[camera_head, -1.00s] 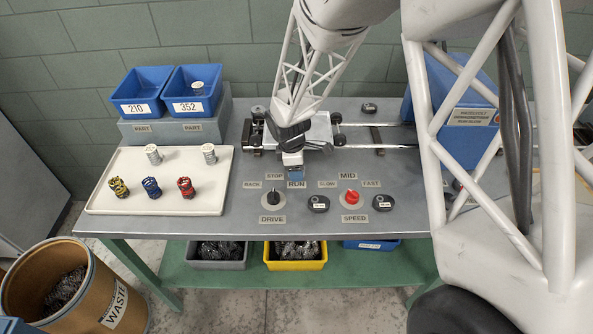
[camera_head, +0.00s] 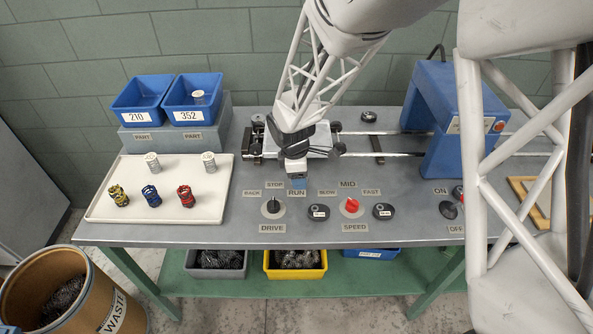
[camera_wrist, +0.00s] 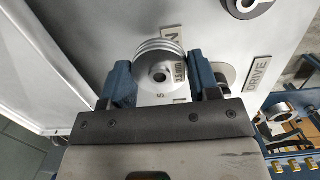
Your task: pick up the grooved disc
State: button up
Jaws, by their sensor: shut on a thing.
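The grooved disc (camera_wrist: 160,62) is a silvery ribbed disc with a centre hole and a small label reading about 15 mm. In the wrist view it sits between the two blue fingers of my gripper (camera_wrist: 162,78), which are shut on its sides. In the head view my gripper (camera_head: 297,182) is low over the table, just above the RUN label and behind the drive knob (camera_head: 273,205). The disc is hidden there by the gripper. I cannot tell whether the disc touches the table.
A white tray (camera_head: 130,215) with several coils and cylinders lies at left. Two blue bins (camera_head: 190,116) stand behind it. Dark labelled discs (camera_head: 318,212) and a red speed knob (camera_head: 351,206) are to the right. A blue machine housing (camera_head: 450,125) stands at back right.

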jog(key=s+d, duration=0.1)
jog(key=s, duration=0.3)
jog(key=s+d, duration=0.1)
jog(key=s, duration=0.3)
jog(key=s+d+r, duration=0.1)
jog(key=s, duration=0.3)
jog(key=shift+s+d+r, duration=0.1)
jog(key=shift+s+d, duration=0.1)
jog(key=shift+d, duration=0.05)
jog(key=w+d+r, duration=0.1)
jog(key=w, duration=1)
jog(key=w+d+r, duration=0.1)
jog(key=w+r, duration=0.1)
jog(key=w, duration=0.9)
jog(key=w+d+r, duration=0.1)
jog(key=w, duration=1)
jog(key=shift+r, duration=0.35)
jog(key=w+d, duration=0.4)
jog(key=w, duration=0.8)
jog(key=shift+w+d+r, duration=0.25)
jog(key=shift+d+r, duration=0.05)
jog(key=shift+f, duration=2.5)
